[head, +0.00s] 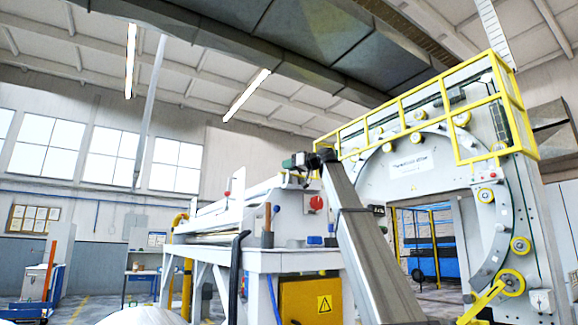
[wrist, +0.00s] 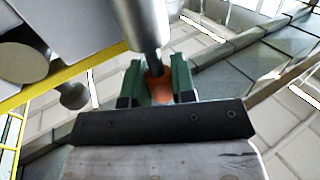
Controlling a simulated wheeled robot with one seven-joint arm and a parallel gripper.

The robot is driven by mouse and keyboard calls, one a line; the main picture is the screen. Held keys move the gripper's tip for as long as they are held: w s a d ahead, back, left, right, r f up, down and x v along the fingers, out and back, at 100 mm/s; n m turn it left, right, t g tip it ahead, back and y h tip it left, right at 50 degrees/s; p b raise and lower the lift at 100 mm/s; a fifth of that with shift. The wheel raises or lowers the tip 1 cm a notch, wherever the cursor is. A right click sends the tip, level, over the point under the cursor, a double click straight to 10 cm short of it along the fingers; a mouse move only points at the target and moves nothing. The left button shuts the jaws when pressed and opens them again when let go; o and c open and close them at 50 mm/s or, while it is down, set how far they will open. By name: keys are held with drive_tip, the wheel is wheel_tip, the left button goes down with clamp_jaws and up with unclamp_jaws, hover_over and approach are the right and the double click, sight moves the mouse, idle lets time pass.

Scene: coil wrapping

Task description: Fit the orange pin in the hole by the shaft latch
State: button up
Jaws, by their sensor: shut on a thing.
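In the wrist view, my gripper (wrist: 157,78) has green fingers shut on the orange pin (wrist: 160,88), which shows only as a small orange piece between them. A grey metal cylinder (wrist: 143,22) with a thinner lower end comes down from the top of the picture to the pin. I cannot tell whether it touches the pin or stands in front of it. In the head view, my gripper (head: 292,163) is at the end of my raised grey arm, by the top of the white machine frame (head: 290,259). The pin, the hole and the shaft latch cannot be made out there.
The wrapping ring machine (head: 392,160) with yellow rails (head: 430,98) stands at right. A red knob (head: 316,204) and a yellow warning box (head: 310,300) are on the frame below my gripper. A yellow rail (wrist: 70,75) and a rounded grey part (wrist: 24,62) are at the wrist view's left.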

drive_tip(key=shift+f, duration=0.4)
drive_tip(key=shift+r, duration=0.1)
drive_tip(key=shift+r, duration=1.95)
drive_tip(key=shift+f, duration=2)
idle(0.5)
drive_tip(key=o, duration=1)
drive_tip(key=shift+f, duration=0.1)
drive_tip(key=v, duration=1)
drive_tip(key=shift+s+d, duration=0.2)
drive_tip(key=shift+d, duration=0.15)
